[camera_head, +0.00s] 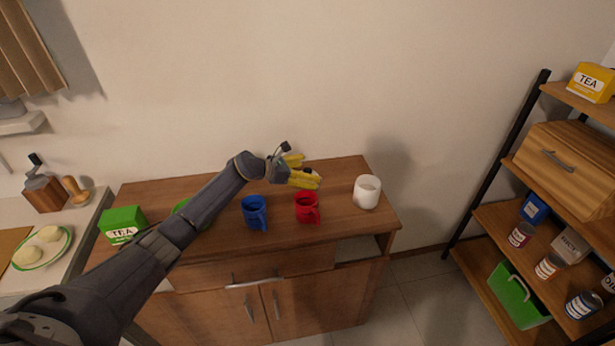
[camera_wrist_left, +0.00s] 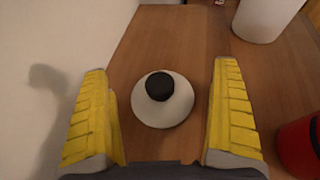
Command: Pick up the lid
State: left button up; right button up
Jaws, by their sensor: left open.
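The lid (camera_wrist_left: 176,112) is a white disc with a black knob (camera_wrist_left: 159,86), lying on the wooden cabinet top in the left wrist view. My left gripper (camera_wrist_left: 162,112) is open, with its yellow fingers on either side of the lid and a gap on both sides. In the head view the left gripper (camera_head: 309,170) is over the back of the cabinet and hides most of the lid; a small dark spot between the fingers looks like the knob. My right gripper is not in view.
A white container (camera_head: 367,192) stands right of the gripper, a red mug (camera_head: 306,208) in front of it, and a blue mug (camera_head: 255,213) to the left. The wall runs close behind.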

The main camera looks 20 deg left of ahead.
pick_arm(q)
jog(key=shift+c, duration=0.5)
jog(key=c, duration=1.3)
jog(key=shift+s+f, duration=0.1)
jog(key=shift+f, duration=0.05)
grip_shut()
